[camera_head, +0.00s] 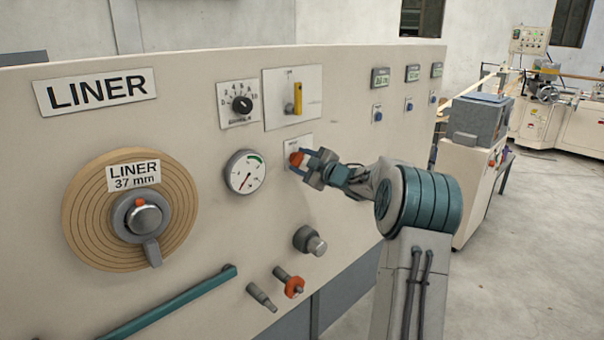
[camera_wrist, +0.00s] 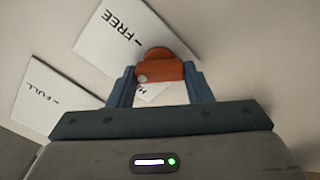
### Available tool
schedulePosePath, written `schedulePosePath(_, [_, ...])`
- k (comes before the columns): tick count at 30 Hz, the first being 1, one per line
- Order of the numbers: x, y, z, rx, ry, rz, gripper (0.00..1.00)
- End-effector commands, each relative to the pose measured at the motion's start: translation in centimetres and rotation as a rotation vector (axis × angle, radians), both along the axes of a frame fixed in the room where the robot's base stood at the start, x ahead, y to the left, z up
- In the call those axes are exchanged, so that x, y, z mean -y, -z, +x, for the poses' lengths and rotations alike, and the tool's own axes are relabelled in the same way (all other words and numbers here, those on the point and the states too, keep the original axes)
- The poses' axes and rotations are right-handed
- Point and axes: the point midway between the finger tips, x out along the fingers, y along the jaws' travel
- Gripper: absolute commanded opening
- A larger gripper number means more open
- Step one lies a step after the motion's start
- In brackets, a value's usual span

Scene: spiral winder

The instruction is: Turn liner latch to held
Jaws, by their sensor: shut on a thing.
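The liner latch is a small orange-red handle (camera_wrist: 160,72) on the LINER panel (camera_head: 190,120). In the head view the orange latch (camera_head: 296,159) shows just below a small white plate (camera_head: 300,143), right of the round dial gauge. My gripper (camera_wrist: 161,88) is shut on the latch, one blue-grey finger on each side of it. In the head view my gripper (camera_head: 309,165) reaches the panel from the right and partly hides the latch. In the wrist view a white FREE label (camera_wrist: 124,40) lies up and left of the latch. Another label, starting with H, is partly hidden between the fingers.
A FULL label (camera_wrist: 55,98) is at the left of the wrist view. Near the latch are the gauge (camera_head: 245,172), a yellow-handled slider plate (camera_head: 272,98) and a grey knob (camera_head: 310,241). The LINER roll (camera_head: 85,215) is at left. Open floor lies right of my arm.

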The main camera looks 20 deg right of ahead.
Motion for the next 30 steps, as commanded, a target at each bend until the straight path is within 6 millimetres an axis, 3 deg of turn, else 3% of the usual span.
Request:
schedulePosePath(15, [-0.17,0.57,-0.01,0.161,-0.001,-0.442,0.23])
schedulePosePath(30, [-0.16,0.38,-0.02,0.24,-0.001,-0.662,0.23])
